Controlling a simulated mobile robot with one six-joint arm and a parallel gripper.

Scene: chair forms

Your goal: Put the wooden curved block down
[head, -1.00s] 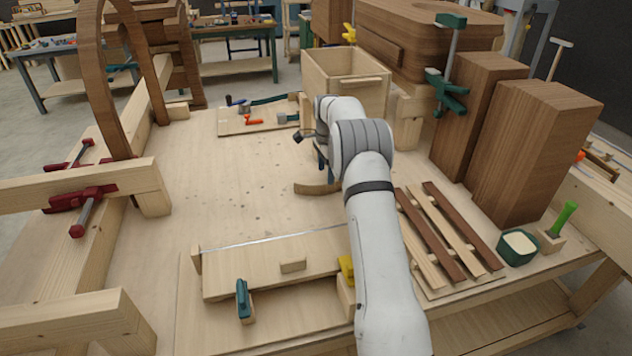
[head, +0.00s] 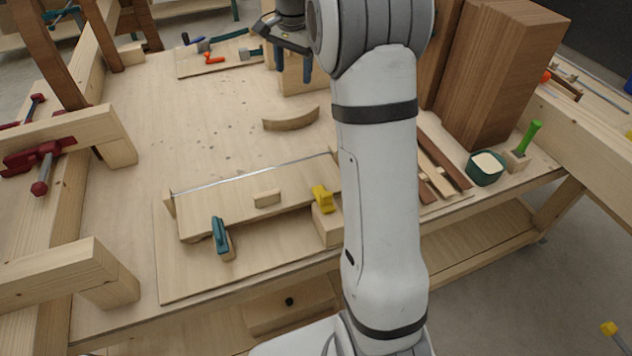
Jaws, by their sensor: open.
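The wooden curved block (head: 291,119) lies flat on the pale bench top (head: 215,140), a little right of its middle. Its whole arc shows and nothing holds it. My gripper (head: 293,76) is open and empty, with its fingers pointing down. In the picture it is above and behind the block, apart from it, in front of a pale wooden box (head: 300,84).
A tool board (head: 218,55) with several tools lies at the back. A planing board (head: 255,197) with a yellow-handled tool (head: 323,198) and a teal tool (head: 222,238) is in front. Dark wooden blocks (head: 500,75) stand right. Clamped beams (head: 60,135) stand left.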

